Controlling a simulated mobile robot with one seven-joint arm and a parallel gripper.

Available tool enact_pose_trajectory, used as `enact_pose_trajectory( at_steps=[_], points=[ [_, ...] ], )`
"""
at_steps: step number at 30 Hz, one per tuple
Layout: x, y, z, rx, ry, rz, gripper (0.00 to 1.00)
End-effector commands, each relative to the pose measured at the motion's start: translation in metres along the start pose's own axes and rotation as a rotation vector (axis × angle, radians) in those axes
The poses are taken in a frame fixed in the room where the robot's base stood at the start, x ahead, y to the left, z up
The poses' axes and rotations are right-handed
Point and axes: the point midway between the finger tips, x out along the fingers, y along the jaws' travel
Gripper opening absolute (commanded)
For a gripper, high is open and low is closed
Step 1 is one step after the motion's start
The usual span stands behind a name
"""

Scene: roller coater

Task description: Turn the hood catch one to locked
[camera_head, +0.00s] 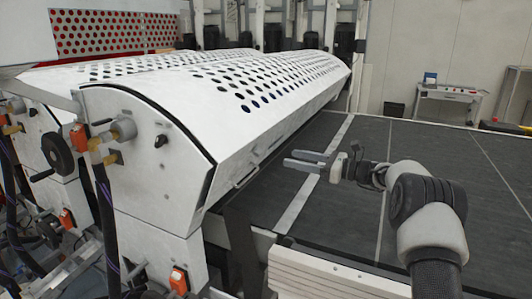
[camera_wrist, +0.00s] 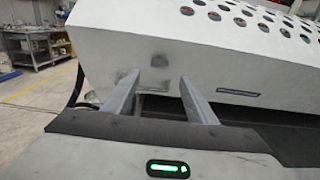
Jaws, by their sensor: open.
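The white perforated hood (camera_head: 200,120) of the roller coater lies closed-looking over the machine. In the wrist view its smooth front face (camera_wrist: 110,45) fills the upper middle. In the head view a handle (camera_head: 246,176) shows on the hood's lower edge. My gripper (camera_head: 290,160) is open and empty, pointing left toward the hood, with a gap between.
The dark flat conveyor bed (camera_head: 345,215) lies under my arm and is clear. A white cover (camera_head: 330,278) edges it at the front. The end panel (camera_head: 150,185) carries knobs, hoses and orange-handled switches. A bench (camera_head: 447,93) stands far off at the back right.

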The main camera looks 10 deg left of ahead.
Motion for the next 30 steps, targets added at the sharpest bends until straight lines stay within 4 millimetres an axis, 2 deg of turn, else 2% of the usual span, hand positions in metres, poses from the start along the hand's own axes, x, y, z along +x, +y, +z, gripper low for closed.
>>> enact_pose_trajectory(
  at_steps=[1, 9, 15, 21, 29, 30],
  points=[
    [0.014, 0.001, 0.001, -0.001, 0.000, 0.003, 0.52],
    [0.071, 0.000, 0.001, -0.003, 0.002, 0.002, 0.52],
    [0.100, 0.000, 0.000, -0.003, 0.002, 0.000, 0.52],
    [0.112, 0.000, 0.000, -0.002, 0.001, 0.000, 0.52],
    [0.113, 0.000, 0.000, -0.002, 0.001, -0.001, 0.52],
    [0.113, 0.000, 0.000, -0.002, 0.001, -0.001, 0.45]
  ],
)
